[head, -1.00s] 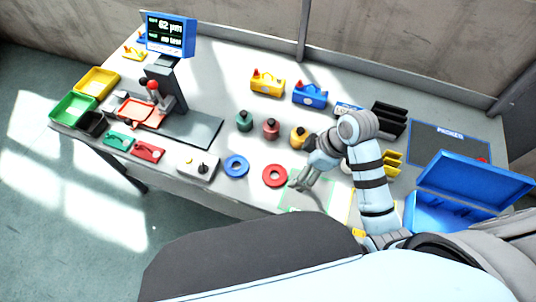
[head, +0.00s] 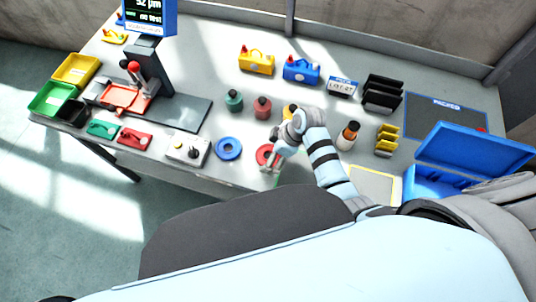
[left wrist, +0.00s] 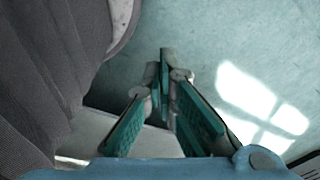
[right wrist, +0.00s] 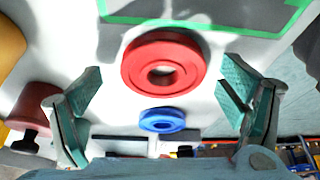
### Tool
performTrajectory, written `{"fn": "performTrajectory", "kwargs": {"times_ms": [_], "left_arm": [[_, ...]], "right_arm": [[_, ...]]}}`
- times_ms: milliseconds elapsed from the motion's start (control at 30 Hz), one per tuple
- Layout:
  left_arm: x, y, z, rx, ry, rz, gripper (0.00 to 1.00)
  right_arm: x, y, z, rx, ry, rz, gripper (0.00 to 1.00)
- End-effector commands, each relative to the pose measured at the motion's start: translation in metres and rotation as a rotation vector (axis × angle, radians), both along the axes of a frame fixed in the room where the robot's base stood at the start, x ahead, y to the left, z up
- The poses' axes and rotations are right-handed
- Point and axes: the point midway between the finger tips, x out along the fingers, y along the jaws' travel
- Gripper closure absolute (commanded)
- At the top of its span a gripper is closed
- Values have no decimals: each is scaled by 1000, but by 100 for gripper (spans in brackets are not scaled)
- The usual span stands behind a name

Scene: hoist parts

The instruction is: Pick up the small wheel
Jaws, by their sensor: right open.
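In the right wrist view the red wheel (right wrist: 140,68) lies between and beyond the spread fingers of my right gripper (right wrist: 160,82), which is open and empty. A blue wheel (head: 228,149) lies just left of the red one; it also shows in the right wrist view (right wrist: 162,125). My left gripper (left wrist: 165,60) is shut and empty, away from the bench over the floor.
A grey control box (head: 187,149) stands left of the blue wheel. Green (head: 234,101) and red (head: 263,107) knobbed parts stand behind the wheels. An open blue case (head: 470,160) is at the right. Bare bench lies in front of the blue wheel.

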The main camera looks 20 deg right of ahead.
Motion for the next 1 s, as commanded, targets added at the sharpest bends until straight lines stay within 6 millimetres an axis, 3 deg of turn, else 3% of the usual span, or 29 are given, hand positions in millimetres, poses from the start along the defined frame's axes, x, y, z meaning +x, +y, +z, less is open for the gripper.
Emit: {"fn": "performTrajectory", "kwargs": {"times_ms": [100,567,833,1000], "left_arm": [[-4,0,1,0,7,1,100],[-11,0,1,1,19,0,100],[-11,0,3,1,19,0,100],[-10,0,13,1,18,0,100]], "right_arm": [[0,0,2,0,0,0,10],[-1,0,2,0,0,-1,83],[0,0,8,1,-2,0,83],[2,0,46,2,-7,-1,83]]}}
